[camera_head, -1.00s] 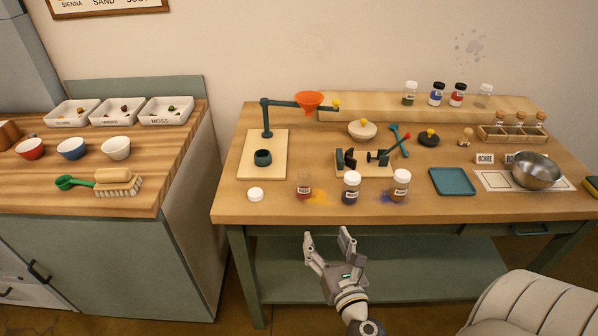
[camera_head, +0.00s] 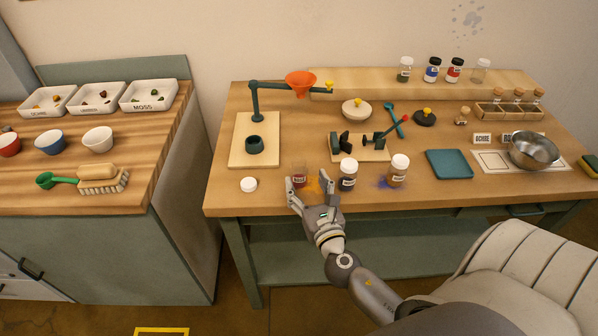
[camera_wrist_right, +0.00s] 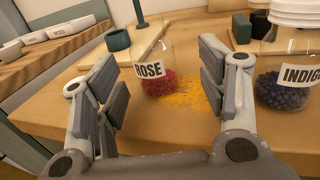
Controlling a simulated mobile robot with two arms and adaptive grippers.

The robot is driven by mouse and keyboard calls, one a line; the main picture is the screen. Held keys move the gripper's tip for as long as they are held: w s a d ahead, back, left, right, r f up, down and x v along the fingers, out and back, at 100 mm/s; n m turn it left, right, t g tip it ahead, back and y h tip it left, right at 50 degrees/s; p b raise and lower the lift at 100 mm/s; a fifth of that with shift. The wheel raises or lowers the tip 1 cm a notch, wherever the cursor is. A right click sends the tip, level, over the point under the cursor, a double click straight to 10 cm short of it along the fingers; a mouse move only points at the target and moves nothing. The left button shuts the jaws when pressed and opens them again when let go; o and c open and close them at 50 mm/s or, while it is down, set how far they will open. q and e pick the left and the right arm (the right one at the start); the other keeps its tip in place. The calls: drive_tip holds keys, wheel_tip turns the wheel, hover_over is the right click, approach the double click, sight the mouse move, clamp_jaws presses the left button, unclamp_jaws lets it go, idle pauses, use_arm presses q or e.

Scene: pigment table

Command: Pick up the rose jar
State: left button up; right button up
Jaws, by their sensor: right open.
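The rose jar (camera_wrist_right: 157,75) is a clear jar with red grains and a ROSE label. It stands upright on the table without a lid. In the head view the rose jar (camera_head: 299,181) is partly hidden behind my right gripper (camera_head: 312,187). In the right wrist view my right gripper (camera_wrist_right: 160,90) is open, and the jar is ahead between its fingers, apart from both. A white lid (camera_head: 249,184) lies on the table to the left. My left gripper is not in view.
The indigo jar (camera_head: 348,174) with a white lid stands just right of the rose jar, and another lidded jar (camera_head: 398,170) is beyond it. Orange powder (camera_wrist_right: 197,92) is spilled beside the rose jar. A wooden stand (camera_head: 240,153) with a funnel is behind left.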

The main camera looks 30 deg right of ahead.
sight(302, 179)
drive_tip(key=x, duration=0.2)
drive_tip(key=p+x, duration=0.1)
drive_tip(key=shift+w+a+r, duration=0.15)
drive_tip(key=shift+w+a, duration=0.1)
drive_tip(key=shift+w, duration=0.15)
drive_tip(key=shift+w+d, duration=0.15)
drive_tip(key=shift+w, duration=0.35)
drive_tip(key=shift+c, duration=0.3)
drive_tip(key=c, duration=1)
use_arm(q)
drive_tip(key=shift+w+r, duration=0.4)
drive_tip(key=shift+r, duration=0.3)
use_arm(e)
drive_tip(key=shift+c, duration=0.5)
